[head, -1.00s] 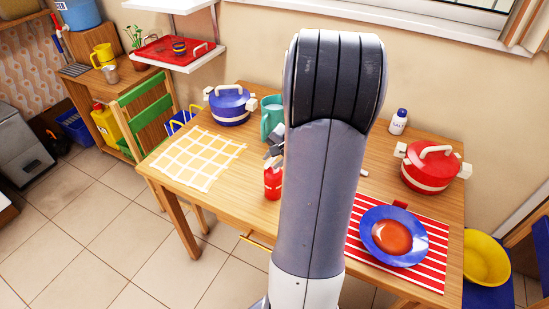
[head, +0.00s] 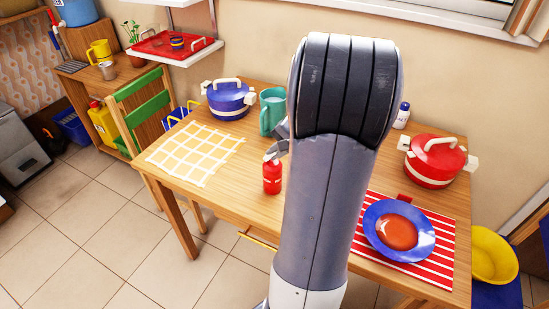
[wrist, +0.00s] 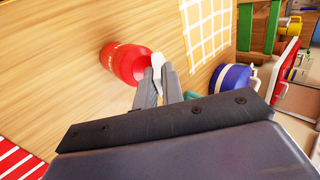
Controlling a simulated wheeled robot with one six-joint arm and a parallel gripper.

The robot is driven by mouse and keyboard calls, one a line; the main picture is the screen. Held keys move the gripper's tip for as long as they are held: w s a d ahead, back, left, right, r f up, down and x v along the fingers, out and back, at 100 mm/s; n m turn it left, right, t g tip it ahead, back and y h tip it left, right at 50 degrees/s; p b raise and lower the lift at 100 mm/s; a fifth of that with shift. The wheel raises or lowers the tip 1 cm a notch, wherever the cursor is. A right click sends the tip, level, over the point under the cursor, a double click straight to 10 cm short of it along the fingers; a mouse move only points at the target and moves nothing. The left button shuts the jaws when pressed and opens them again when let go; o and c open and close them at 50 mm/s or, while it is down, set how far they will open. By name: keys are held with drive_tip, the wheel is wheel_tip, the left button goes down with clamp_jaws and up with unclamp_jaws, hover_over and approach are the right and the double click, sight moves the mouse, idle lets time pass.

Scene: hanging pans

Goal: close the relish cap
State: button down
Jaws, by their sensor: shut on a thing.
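The relish bottle (head: 272,180) is red and stands upright on the wooden table, just left of my arm in the head view. In the wrist view the red bottle (wrist: 125,62) is seen at a slant, beyond my fingertips. My gripper (wrist: 159,74) is shut on the small white relish cap (wrist: 157,60), which shows between the fingertips at the bottle's top end. In the head view my gripper (head: 278,149) is at the bottle's top, partly hidden by my arm. I cannot tell how firmly the cap sits on the bottle.
A teal mug (head: 270,112) and a blue pot (head: 228,98) stand behind the bottle. A yellow checked mat (head: 196,152) lies left. A blue plate (head: 380,250) on a red striped mat (head: 440,265) and a red pot (head: 432,165) are right. Bare table surrounds the bottle.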

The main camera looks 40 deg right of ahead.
drive_tip(key=shift+s+d+f+t+y+b, duration=0.15)
drive_tip(key=shift+f+t+b, duration=0.25)
drive_tip(key=shift+b, duration=0.85)
drive_tip(key=shift+s+d+f+t+y+b, duration=0.1)
drive_tip(key=shift+s+f+t+y+b, duration=0.3)
drive_tip(key=shift+b, duration=0.85)
drive_tip(key=shift+r+t+b, duration=0.15)
drive_tip(key=shift+t+b, duration=0.25)
drive_tip(key=shift+b, duration=0.15)
drive_tip(key=shift+r, duration=0.15)
drive_tip(key=c, duration=1.5)
unclamp_jaws()
drive_tip(key=shift+a+r+p, duration=0.1)
drive_tip(key=shift+r+p, duration=0.05)
drive_tip(key=shift+p, duration=0.35)
